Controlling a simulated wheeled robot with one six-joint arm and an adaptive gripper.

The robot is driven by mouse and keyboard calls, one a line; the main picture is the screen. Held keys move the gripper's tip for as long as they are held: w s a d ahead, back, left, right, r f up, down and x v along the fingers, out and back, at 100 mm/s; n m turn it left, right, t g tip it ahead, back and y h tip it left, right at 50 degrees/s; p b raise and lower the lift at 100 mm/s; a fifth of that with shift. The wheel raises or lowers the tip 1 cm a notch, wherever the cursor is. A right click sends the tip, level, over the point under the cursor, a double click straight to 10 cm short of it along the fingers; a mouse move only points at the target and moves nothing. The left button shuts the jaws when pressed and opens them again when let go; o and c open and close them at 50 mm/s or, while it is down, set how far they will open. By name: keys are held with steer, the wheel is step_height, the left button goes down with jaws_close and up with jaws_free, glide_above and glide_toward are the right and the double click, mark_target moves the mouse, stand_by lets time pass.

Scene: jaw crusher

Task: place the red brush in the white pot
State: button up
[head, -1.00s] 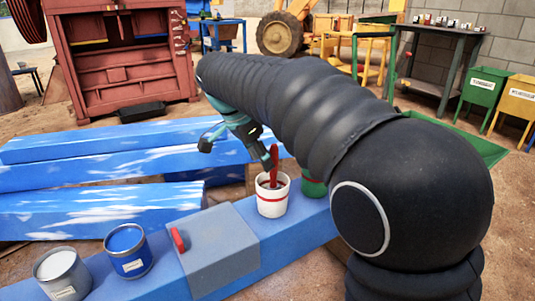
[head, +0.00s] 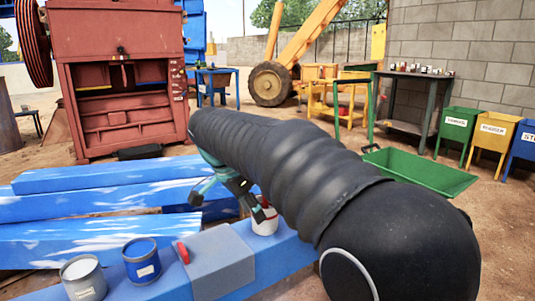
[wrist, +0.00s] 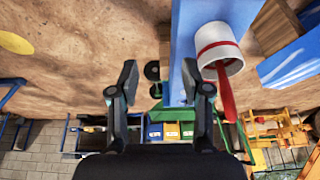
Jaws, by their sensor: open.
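The white pot (head: 265,226) with a red band stands on the blue beam, partly covered by my gripper and arm in the head view. In the wrist view the pot (wrist: 220,50) shows at the upper right. The red brush (wrist: 226,95) stands in the pot, its handle sticking out of the mouth. In the head view only a bit of red shows by the fingertip. My gripper (wrist: 160,80) is open with nothing between its fingers. The pot and brush lie beside its right finger in the wrist view. In the head view my gripper (head: 227,205) hangs at the pot's left.
A grey block (head: 217,262) with a red part sits on the beam left of the pot. A blue can (head: 141,261) and a grey can (head: 83,278) stand farther left. Blue beams (head: 100,205) lie behind. A green trough (head: 420,172) is at right.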

steer(key=s+a+f+n+y, duration=0.1)
steer(key=s+f+n+y, duration=0.15)
steer(key=f+n, duration=0.5)
steer(key=s+d+r+n+t+p, duration=0.1)
steer(key=s+d+r+n+p, duration=0.1)
steer(key=s+d, duration=0.8)
steer(key=s+d+r+n+t+y+p, duration=0.1)
steer(key=s+d+r+p, duration=0.4)
steer(key=s+d, duration=0.5)
steer(key=s+t+p, duration=0.1)
steer(key=s+p, duration=0.1)
steer(key=s, duration=0.2)
steer(key=shift+s+d+r+n, duration=0.2)
steer(key=shift+d+r+n, duration=0.05)
steer(key=shift+r+n, duration=0.1)
